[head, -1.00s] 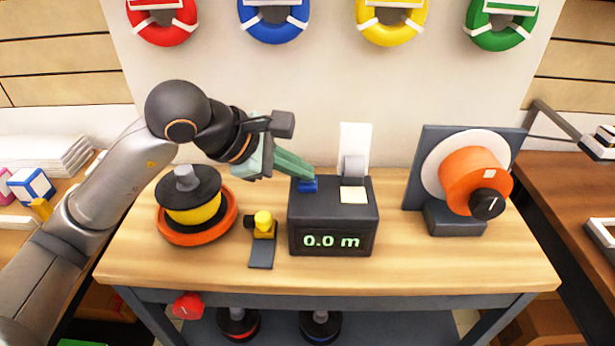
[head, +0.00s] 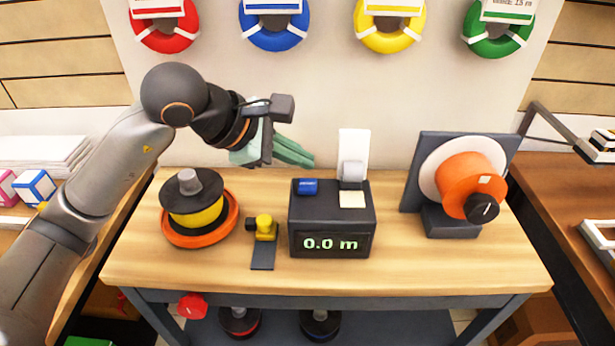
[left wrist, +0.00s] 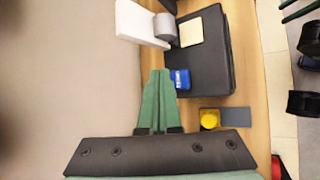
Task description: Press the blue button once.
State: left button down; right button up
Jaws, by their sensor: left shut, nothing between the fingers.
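The blue button (head: 307,187) sits on the top left of a dark box (head: 332,238) whose display reads 0.0 m. My left gripper (head: 312,162) is shut and empty, with its green fingers above and behind the button, apart from it in the head view. In the left wrist view, the shut fingertips (left wrist: 160,72) appear beside the blue button (left wrist: 180,79); the gap in depth is hard to judge there. My right gripper is not in view.
A yellow-topped device (head: 264,228) and a yellow-and-black spool (head: 193,205) stand left of the box. An orange reel (head: 470,180) stands to the right. A white paper strip (head: 353,150) rises behind the box. The front strip of the table is clear.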

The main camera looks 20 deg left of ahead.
aim_at(300, 185)
pick_arm(q)
notch_tip(300, 185, up, 4)
jog(key=shift+f+p, duration=0.25)
jog(key=shift+p, duration=0.7)
